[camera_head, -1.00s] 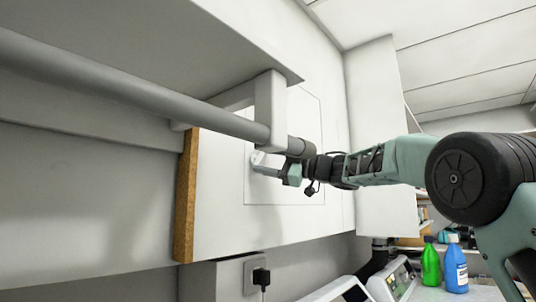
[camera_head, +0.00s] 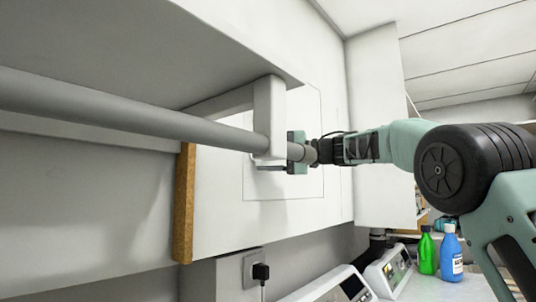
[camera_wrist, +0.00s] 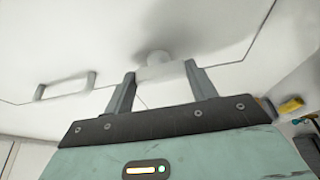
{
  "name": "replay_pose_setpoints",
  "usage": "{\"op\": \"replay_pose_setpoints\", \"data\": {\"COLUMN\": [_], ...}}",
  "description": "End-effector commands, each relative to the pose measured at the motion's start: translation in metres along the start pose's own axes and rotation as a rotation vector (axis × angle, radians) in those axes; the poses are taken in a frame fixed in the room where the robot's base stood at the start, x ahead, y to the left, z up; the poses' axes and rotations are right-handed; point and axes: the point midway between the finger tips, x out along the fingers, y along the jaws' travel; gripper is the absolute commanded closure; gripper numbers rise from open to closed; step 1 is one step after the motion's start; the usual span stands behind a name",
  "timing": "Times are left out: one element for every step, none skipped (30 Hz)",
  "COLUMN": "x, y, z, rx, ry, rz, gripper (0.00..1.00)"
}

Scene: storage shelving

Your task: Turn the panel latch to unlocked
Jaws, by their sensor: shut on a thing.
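The panel (camera_head: 303,185) is a pale, flat door with a thin outlined edge in the head view. It also fills the top of the wrist view (camera_wrist: 95,45). The latch (camera_wrist: 160,70) is a small white piece with a round base on the panel. It sits between my two fingertips. My gripper (camera_wrist: 161,75) is shut on the latch, one finger on each side. In the head view my gripper (camera_head: 270,167) is against the panel, partly behind a grey rail bracket. The latch is hidden there, so its exact turn angle cannot be told.
A thick grey rail (camera_head: 150,120) and its white bracket (camera_head: 268,112) cross in front of the panel, close to my gripper. A white bar handle (camera_wrist: 65,87) shows left in the wrist view. Green (camera_head: 427,253) and blue (camera_head: 451,256) bottles stand on the counter below.

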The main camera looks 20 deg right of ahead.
Motion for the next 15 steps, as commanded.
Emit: {"op": "replay_pose_setpoints", "data": {"x": [0.0003,0.0003,0.0002,0.0002,0.0002,0.0002,0.0002,0.0002,0.0003,0.0002,0.0003,0.0003,0.0003,0.0003,0.0003], "y": [-0.0010,-0.0010,-0.0011,-0.0011,-0.0012,-0.0012,-0.0012,-0.0012,-0.0012,-0.0012,-0.0013,-0.0013,-0.0013,-0.0012,-0.0012], "z": [0.0001,0.0001,0.0001,0.0001,0.0001,0.0001,0.0001,0.0001,0.0001,0.0001,0.0001,0.0001,0.0001,0.0001,0.0001], "rx": [-0.004,-0.006,-0.007,-0.008,-0.009,-0.009,-0.009,-0.009,-0.009,-0.009,-0.009,-0.009,-0.009,-0.009,-0.008], "ry": [0.000,0.000,0.000,0.000,0.001,0.001,0.001,0.001,0.001,0.001,0.001,0.001,0.001,0.001,0.001], "rz": [-0.004,-0.005,-0.006,-0.006,-0.006,-0.006,-0.006,-0.006,-0.006,-0.006,-0.006,-0.006,-0.006,-0.006,-0.005], "gripper": [0.66,0.66,0.66,0.66,0.66,0.66,0.66,0.66,0.66,0.66,0.66,0.66,0.66,0.35,0.24]}}
